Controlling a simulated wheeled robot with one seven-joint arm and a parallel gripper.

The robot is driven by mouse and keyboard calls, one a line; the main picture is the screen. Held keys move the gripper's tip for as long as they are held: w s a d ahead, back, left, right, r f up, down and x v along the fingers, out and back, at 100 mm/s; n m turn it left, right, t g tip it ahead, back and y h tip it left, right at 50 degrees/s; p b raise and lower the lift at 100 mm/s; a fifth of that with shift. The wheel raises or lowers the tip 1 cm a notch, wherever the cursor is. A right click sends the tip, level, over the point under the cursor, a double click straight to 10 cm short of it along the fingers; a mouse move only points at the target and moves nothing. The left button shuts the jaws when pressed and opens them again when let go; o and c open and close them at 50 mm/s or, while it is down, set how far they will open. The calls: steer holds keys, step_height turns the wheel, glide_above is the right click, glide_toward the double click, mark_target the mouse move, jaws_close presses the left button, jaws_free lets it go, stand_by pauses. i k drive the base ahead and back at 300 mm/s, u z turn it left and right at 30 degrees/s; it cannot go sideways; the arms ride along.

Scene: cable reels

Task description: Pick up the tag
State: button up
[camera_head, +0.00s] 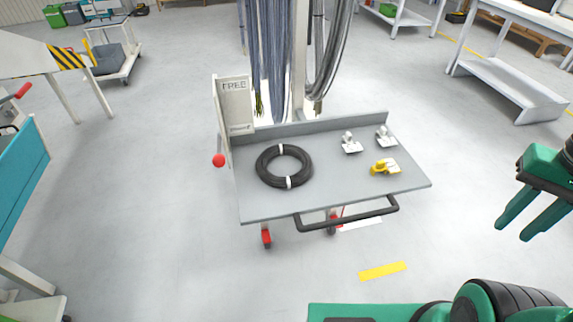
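Three small tag-like pieces lie on the grey cart top (334,194). One is yellow with a white plate (384,167), near the cart's right side. Two are white, one (351,146) behind and left of the yellow one, the other (386,141) at the back right. I cannot tell which is the tag meant. My gripper (514,231) is at the right edge of the view, clear of the cart. Its two green fingers are parted with nothing between them.
A black cable coil (284,187) with white ties lies on the cart's left half. The cart has a low back rim, a sign panel (236,105) at left and a dark front handle (350,215). Grey cables (270,50) hang behind. A white bench (510,80) stands back right.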

mark_target(350, 147)
steer(key=k, duration=1.3)
steer(key=z, duration=0.35)
steer(key=i, duration=1.95)
steer(key=u, duration=0.3)
